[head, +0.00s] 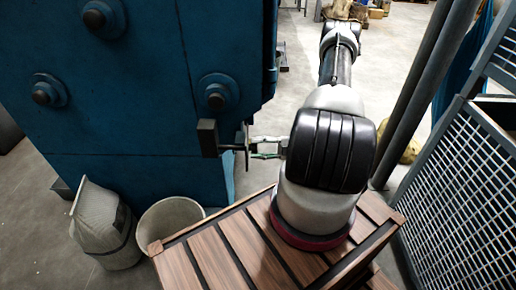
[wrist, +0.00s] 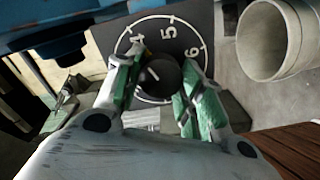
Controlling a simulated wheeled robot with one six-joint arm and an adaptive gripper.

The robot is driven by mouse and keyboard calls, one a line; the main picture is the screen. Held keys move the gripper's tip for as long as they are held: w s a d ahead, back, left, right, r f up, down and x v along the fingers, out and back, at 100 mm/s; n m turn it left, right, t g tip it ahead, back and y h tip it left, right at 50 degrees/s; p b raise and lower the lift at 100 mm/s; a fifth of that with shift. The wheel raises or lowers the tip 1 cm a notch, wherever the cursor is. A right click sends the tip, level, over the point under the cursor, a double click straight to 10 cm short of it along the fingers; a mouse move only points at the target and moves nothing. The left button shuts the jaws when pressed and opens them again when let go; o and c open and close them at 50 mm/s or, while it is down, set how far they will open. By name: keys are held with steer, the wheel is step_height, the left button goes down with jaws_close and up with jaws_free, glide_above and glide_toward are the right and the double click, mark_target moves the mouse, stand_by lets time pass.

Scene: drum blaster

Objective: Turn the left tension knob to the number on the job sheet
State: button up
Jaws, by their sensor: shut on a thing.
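The black tension knob (wrist: 160,80) sits on a dark dial plate (wrist: 203,22) with a white ring and the numbers 4, 5 and 6 showing. The knob's short white mark points up and left, near the 4 side; the left finger hides part of the scale there. My gripper (wrist: 158,74) has its green-padded fingers on either side of the knob and is shut on it. In the head view my gripper (head: 250,148) reaches left to the thin plate, seen edge-on, beside the blue machine (head: 130,110). I cannot make out a readable job sheet.
A pale bucket (head: 170,220) and a grey-white container (head: 102,225) stand on the floor by the machine. A slatted wooden surface (head: 215,262) is below my arm. A wire-mesh cage (head: 455,185) and dark poles (head: 425,85) stand at right.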

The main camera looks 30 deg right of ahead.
steer(key=shift+w, duration=0.1)
steer(key=o, duration=1)
steer(key=v, duration=1.2)
